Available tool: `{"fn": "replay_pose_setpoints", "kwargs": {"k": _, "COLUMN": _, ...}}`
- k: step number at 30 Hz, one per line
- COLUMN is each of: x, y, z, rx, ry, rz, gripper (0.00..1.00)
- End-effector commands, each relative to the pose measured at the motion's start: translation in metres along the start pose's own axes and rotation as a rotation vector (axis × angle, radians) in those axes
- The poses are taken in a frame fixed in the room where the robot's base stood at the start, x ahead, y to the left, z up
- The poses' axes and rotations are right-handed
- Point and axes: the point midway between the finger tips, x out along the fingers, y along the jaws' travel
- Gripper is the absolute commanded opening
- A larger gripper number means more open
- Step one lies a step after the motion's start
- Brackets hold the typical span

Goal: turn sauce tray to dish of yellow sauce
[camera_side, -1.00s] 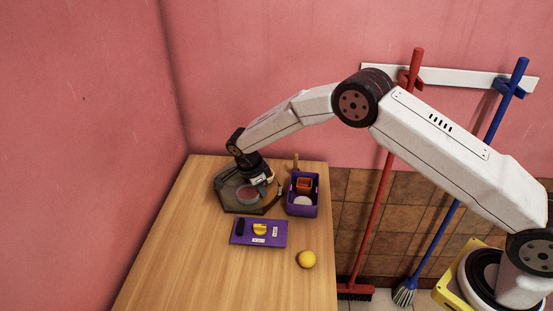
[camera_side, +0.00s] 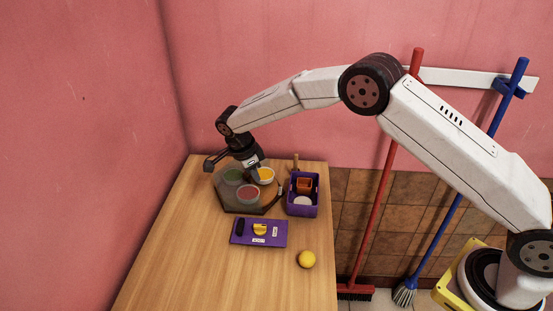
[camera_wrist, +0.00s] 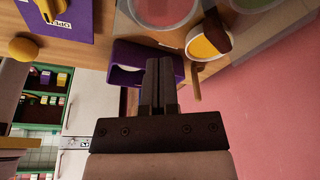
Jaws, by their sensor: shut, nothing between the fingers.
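The dark, many-sided sauce tray (camera_side: 225,200) sits near the back of the wooden table. It holds a red sauce dish (camera_side: 248,193) at the front, a green one (camera_side: 233,176) at back left and a yellow one (camera_side: 266,175) at back right. My gripper (camera_side: 257,168) is over the back of the tray beside the yellow dish; contact cannot be told. In the wrist view my gripper (camera_wrist: 158,65) is shut and empty. The yellow dish (camera_wrist: 207,42) is right of the fingers, partly covered by a brown piece. The red dish (camera_wrist: 165,10) is cut off at the top.
A purple box (camera_side: 303,208) with an orange item stands close right of the tray. The front left of the table is clear. A pink wall is behind.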

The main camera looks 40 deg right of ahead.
Motion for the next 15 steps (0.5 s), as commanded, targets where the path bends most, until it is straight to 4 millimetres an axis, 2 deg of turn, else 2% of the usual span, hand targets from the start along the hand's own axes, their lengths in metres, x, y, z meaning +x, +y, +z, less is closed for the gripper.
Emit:
{"fn": "replay_pose_setpoints", "kwargs": {"k": 6, "x": -0.027, "y": -0.001, "z": 0.0, "rx": 0.0, "ry": -0.001, "rz": -0.001, "gripper": 0.0}}
{"fn": "replay_pose_setpoints", "kwargs": {"k": 15, "x": -0.036, "y": -0.001, "z": 0.0, "rx": 0.0, "ry": 0.0, "rz": 0.0, "gripper": 0.0}}
